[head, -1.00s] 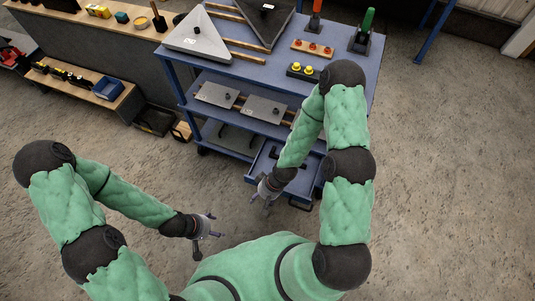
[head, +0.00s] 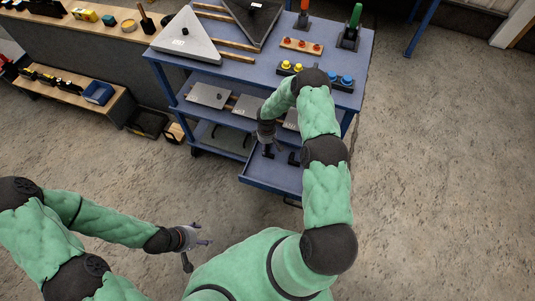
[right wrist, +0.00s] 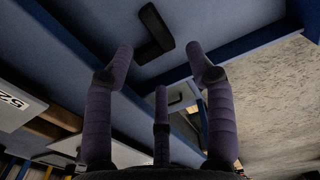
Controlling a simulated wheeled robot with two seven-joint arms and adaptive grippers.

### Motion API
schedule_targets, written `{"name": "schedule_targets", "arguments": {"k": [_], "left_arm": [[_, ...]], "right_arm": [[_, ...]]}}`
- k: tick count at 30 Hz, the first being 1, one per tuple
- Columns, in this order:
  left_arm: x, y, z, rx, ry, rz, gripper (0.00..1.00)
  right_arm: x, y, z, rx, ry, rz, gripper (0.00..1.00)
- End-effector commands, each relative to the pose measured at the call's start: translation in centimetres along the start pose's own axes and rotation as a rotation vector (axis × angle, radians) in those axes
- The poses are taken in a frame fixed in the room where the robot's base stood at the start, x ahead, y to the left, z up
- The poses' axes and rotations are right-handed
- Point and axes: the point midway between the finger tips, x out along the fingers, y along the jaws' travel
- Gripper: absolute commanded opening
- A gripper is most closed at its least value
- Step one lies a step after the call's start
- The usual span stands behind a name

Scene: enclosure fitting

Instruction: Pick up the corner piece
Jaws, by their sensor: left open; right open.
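A small black angled piece (right wrist: 155,32), which looks like the corner piece, lies on the blue floor of the open cart drawer. In the head view a dark piece (head: 293,158) shows in the drawer beside my right gripper; I cannot tell whether it is the same one. My right gripper (head: 268,151) points down over the drawer. In the right wrist view its fingers (right wrist: 163,70) are spread and empty, with the black piece beyond the tips, between them. My left gripper (head: 200,240) is open and empty over the bare floor at the lower left.
The open drawer (head: 262,182) sticks out from the blue cart (head: 215,120). Grey plates (head: 208,95) lie on its middle shelf. The top holds triangular panels (head: 185,42), yellow buttons (head: 291,66), blue buttons (head: 340,79) and a green-handled tool (head: 353,20). The floor to the right is clear.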

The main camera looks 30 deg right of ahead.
Motion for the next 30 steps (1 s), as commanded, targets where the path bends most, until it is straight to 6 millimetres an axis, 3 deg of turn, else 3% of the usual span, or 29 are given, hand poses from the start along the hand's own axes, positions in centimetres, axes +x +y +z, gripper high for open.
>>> {"name": "schedule_targets", "arguments": {"k": [8, 18, 27, 30], "left_arm": [[0.8, -0.3, 0.0, 0.000, 0.000, 0.000, 0.68], [2.8, -1.0, -0.1, 0.000, 0.000, 0.000, 0.68], [2.8, -1.0, -0.1, 0.000, 0.000, 0.000, 0.68], [2.8, -1.0, -0.1, 0.000, 0.000, 0.000, 0.68]], "right_arm": [[2.1, 0.0, 0.1, 0.003, 0.001, -0.001, 0.56], [6.4, 0.1, 0.2, 0.001, 0.001, 0.000, 0.56], [6.6, 0.1, 0.2, 0.002, 0.002, 0.001, 0.56], [6.6, 0.1, 0.2, 0.002, 0.002, 0.001, 0.30]]}}
